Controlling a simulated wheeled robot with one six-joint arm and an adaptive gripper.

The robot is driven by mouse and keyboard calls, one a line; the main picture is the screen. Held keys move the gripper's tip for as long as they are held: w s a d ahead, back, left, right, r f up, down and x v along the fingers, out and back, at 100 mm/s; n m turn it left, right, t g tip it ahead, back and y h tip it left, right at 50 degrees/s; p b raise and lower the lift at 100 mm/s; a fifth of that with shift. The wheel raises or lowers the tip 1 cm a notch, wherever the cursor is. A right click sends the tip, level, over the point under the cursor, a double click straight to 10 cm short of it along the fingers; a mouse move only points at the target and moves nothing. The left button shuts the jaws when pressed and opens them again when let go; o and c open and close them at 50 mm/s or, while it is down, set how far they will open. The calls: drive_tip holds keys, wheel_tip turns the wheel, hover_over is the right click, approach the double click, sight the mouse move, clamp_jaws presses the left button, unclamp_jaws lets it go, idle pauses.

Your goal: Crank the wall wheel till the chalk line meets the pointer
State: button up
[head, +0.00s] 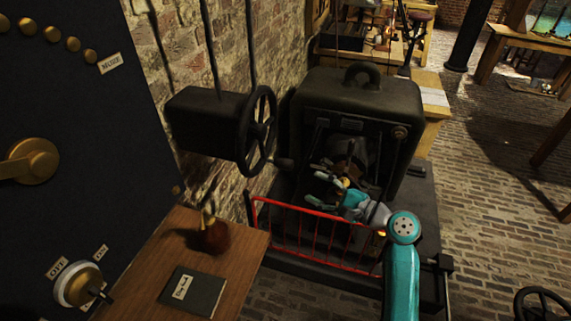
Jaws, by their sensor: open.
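The dark spoked wall wheel (259,132) is mounted on the side of a black box (208,118) fixed to the brick wall. Its crank handle (284,162) sticks out at the lower right of the rim. I cannot make out a chalk line or a pointer on it. My gripper (314,185) is open and empty, below and to the right of the wheel. It appears apart from the handle, with its fingers toward the left. The dark machine is behind it in the picture.
A red railing (315,232) runs below my gripper. A large black machine (358,105) stands right of the wheel. A wooden table (222,278) with a notebook (191,291) and a dark red flask (214,236) is at lower left. Brick floor (490,195) is open at right.

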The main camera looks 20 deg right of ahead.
sight(285, 164)
drive_tip(key=shift+y, duration=0.5)
drive_tip(key=x, duration=0.3)
drive_tip(key=r+x, duration=0.1)
drive_tip(key=x, duration=0.3)
drive_tip(key=r+x, duration=0.1)
drive_tip(key=x, duration=0.3)
drive_tip(key=shift+w+d+r, duration=0.1)
drive_tip(key=shift+w+d, duration=0.2)
drive_tip(key=shift+d, duration=0.05)
clamp_jaws()
